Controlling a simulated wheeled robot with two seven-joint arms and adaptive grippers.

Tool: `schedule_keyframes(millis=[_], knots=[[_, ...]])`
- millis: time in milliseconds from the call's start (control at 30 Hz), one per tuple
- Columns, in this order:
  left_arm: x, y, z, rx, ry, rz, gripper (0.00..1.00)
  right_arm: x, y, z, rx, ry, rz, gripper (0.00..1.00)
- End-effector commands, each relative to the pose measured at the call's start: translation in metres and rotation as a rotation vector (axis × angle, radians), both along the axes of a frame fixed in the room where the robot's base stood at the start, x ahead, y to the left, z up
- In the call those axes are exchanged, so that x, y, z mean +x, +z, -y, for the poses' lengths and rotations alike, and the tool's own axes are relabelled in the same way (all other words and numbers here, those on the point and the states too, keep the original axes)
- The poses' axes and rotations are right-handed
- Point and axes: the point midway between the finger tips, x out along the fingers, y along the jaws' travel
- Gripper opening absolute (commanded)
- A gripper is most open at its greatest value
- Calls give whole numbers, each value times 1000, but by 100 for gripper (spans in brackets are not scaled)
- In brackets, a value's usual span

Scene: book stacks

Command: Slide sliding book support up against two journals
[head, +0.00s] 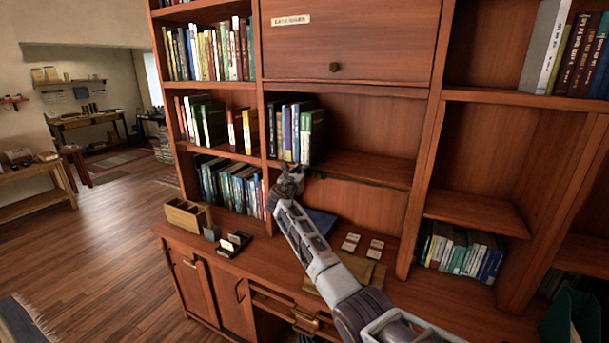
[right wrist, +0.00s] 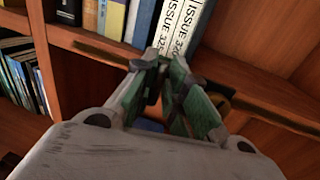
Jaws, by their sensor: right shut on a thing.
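Two white-spined journals (right wrist: 176,28) marked "ISSUE" stand upright at the right end of a book row in the right wrist view. They also show in the head view (head: 303,140), where the end one has a green cover side. My right gripper (head: 289,180) is at the shelf's front edge, just below the journals. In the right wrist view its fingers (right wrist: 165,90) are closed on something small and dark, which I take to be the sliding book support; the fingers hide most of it. I cannot tell whether it touches the journals. My left gripper is not in view.
The shelf (head: 360,168) right of the journals is empty. A dark strip (right wrist: 265,100) runs along its front edge. Below, the desk holds a wooden box (head: 187,216), small cards (head: 350,243) and a blue item (head: 322,222). A lower book row (head: 230,185) stands left of my gripper.

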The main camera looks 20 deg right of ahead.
Motion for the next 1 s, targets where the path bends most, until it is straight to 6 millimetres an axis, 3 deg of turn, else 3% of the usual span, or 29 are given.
schedule_keyframes(millis=[500,533,667,1000], knots=[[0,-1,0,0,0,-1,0,4,-3,-6,0,5,-4,0],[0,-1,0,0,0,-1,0,4,-3,-6,0,5,-4,15],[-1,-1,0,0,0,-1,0,4,-3,-5,0,4,-4,32],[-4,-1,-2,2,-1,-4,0,3,-1,-4,0,2,-1,32]])
